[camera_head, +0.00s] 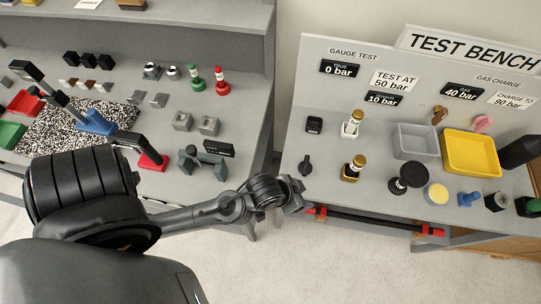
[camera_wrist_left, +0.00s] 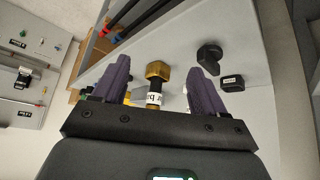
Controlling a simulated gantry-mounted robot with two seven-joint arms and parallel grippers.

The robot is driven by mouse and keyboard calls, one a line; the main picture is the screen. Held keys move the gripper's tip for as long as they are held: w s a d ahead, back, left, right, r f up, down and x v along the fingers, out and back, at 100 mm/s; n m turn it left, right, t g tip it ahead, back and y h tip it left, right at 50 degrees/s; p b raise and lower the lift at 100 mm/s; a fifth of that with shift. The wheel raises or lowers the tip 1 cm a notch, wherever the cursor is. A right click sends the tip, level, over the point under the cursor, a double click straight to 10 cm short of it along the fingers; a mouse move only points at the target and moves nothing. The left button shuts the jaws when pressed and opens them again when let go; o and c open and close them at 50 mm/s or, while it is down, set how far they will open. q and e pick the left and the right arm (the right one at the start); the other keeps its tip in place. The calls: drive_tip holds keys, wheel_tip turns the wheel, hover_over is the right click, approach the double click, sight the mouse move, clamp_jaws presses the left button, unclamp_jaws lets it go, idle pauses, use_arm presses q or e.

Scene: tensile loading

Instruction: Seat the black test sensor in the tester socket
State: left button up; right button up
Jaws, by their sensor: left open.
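The black test sensor (camera_head: 351,172), with a gold hex top, stands upright on the test bench. In the left wrist view its gold top (camera_wrist_left: 158,71) and white printed band appear between my purple fingertips. My left gripper (camera_head: 297,196) is open at the bench's front left, to the left of the sensor. The fingers (camera_wrist_left: 162,80) show a gap on both sides of it. I cannot tell for certain which fitting is the tester socket; a black knobbed fitting (camera_head: 305,165) and a small black block (camera_head: 314,124) stand at the bench's left.
A white-bodied gold-topped sensor (camera_head: 352,124) stands behind the black one. A black round-topped piece (camera_head: 408,177), a grey tray (camera_head: 398,143) and a yellow tray (camera_head: 447,150) are to the right. The left bench (camera_head: 236,134) holds several small parts. Open floor lies between the benches.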

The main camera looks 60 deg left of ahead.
use_arm(q)
drive_tip(key=s+a+m+g, duration=0.1)
drive_tip(key=s+a+g, duration=0.2)
drive_tip(key=s, duration=0.5)
drive_tip(key=shift+s+a+r+y, duration=0.2)
drive_tip(key=shift+s+a+y, duration=0.1)
drive_tip(key=shift+y, duration=0.1)
use_arm(e)
drive_tip(key=shift+d, duration=0.1)
use_arm(q)
drive_tip(key=shift+w+r, duration=0.1)
drive_tip(key=shift+r, duration=0.05)
use_arm(e)
drive_tip(key=shift+r, duration=0.1)
